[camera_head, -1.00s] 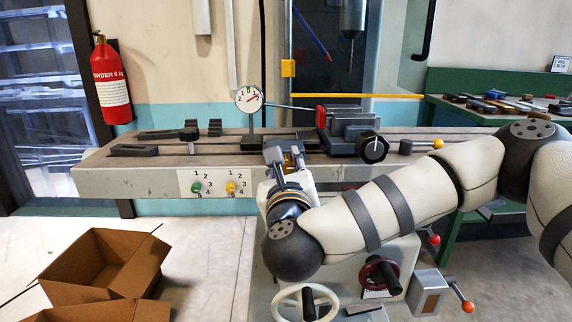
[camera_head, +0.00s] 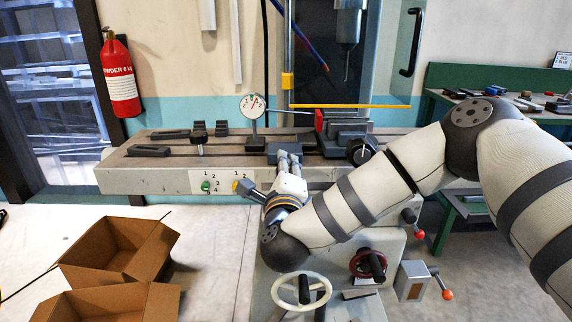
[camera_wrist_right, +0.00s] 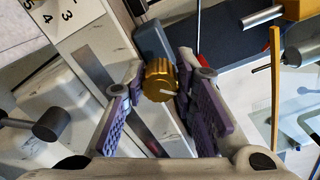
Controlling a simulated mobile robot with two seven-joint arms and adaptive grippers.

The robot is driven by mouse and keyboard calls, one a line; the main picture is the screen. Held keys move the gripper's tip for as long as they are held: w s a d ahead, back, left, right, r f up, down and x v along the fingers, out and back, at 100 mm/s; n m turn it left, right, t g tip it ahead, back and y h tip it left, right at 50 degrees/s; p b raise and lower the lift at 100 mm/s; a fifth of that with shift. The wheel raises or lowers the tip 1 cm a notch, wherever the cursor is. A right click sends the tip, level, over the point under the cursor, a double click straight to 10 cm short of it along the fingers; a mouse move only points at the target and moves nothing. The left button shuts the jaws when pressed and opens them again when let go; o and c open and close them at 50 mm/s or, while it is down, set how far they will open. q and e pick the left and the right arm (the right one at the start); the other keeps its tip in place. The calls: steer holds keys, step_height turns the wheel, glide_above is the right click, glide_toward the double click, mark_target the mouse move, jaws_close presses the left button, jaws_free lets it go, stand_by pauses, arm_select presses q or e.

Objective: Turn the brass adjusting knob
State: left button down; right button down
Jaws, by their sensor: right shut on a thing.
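The brass adjusting knob (camera_wrist_right: 160,80), ribbed with a pale mark on its face, shows in the right wrist view between the purple-padded fingers of my right gripper (camera_wrist_right: 158,98). The gripper is shut on the knob. In the head view my right gripper (camera_head: 288,156) is at the front edge of the machine table (camera_head: 140,182) and hides the knob. The round dial gauge (camera_head: 252,105) stands behind it, its red needle pointing up and slightly right. My left gripper is not in view.
A vise (camera_head: 340,128) and a black knob (camera_head: 362,151) are right of the gripper. A grey-headed lever (camera_head: 250,190) is close on its left. A white handwheel (camera_head: 301,291) is below. Open cardboard boxes (camera_head: 120,250) stand on the floor at left.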

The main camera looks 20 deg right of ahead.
steer(key=n, duration=0.1)
steer(key=n+p, duration=0.1)
steer(key=n, duration=0.1)
steer(key=shift+r+n, duration=0.2)
steer(key=shift+n, duration=0.1)
steer(key=shift+f+n, duration=0.15)
steer(key=shift+n, duration=0.65)
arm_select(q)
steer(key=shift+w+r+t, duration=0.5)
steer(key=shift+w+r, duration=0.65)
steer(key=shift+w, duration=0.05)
arm_select(e)
steer(key=shift+f+n, duration=0.15)
steer(key=shift+n, duration=1.05)
steer(key=c, duration=1.3)
jaws_free()
